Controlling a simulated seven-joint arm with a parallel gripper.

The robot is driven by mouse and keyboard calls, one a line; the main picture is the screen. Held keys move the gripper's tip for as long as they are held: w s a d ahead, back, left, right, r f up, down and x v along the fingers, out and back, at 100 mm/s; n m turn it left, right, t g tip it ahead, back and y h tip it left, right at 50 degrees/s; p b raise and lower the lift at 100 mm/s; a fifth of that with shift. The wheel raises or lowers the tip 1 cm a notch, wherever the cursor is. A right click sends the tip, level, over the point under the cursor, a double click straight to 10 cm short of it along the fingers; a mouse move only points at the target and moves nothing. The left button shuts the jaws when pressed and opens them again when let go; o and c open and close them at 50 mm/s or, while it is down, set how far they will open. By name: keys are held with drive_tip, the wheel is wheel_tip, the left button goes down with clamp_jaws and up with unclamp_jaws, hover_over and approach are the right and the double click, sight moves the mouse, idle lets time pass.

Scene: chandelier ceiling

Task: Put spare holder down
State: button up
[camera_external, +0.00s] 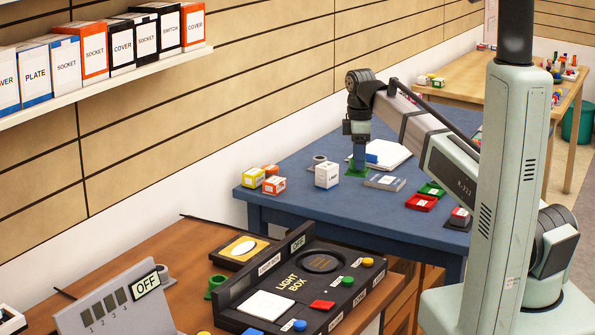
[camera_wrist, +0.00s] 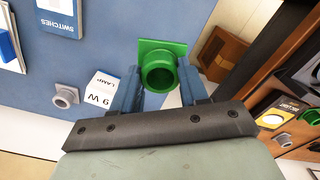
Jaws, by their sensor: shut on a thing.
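A green holder (camera_external: 357,173) with a round socket and a square plate is under my gripper (camera_external: 359,157) at the blue table (camera_external: 300,205). In the wrist view the green holder (camera_wrist: 159,70) sits between my two blue fingers (camera_wrist: 160,88), which are shut on it. Its plate looks at or very close to the tabletop; I cannot tell whether it touches. A second green holder (camera_external: 215,286) stands on the brown bench at the lower left. A grey holder (camera_external: 319,159) stands on the blue table, left of my gripper; it also shows in the wrist view (camera_wrist: 66,96).
A white lamp box (camera_external: 327,174) stands close left of the green holder, with small yellow (camera_external: 254,174) and orange boxes (camera_external: 274,184) beyond. A grey-blue box (camera_external: 384,182) and red tray (camera_external: 421,202) lie to the right. The light box (camera_external: 290,290) is on the brown bench.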

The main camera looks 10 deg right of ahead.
drive_tip(key=s+a+n, duration=0.2)
drive_tip(key=s+a, duration=0.1)
drive_tip(key=a, duration=0.9)
drive_tip(key=s+a+n, duration=0.2)
drive_tip(key=s+a, duration=0.1)
drive_tip(key=a, duration=1)
drive_tip(key=s+a+n, duration=0.2)
drive_tip(key=s+a, duration=0.1)
drive_tip(key=a, duration=0.9)
drive_tip(key=w+a, duration=0.4)
drive_tip(key=a, duration=0.4)
drive_tip(key=shift+w+a, duration=0.15)
drive_tip(key=shift+a, duration=0.15)
drive_tip(key=shift+f, duration=4.85)
drive_tip(key=shift+f, duration=0.15)
drive_tip(key=o, duration=1)
drive_tip(key=shift+o, duration=0.2)
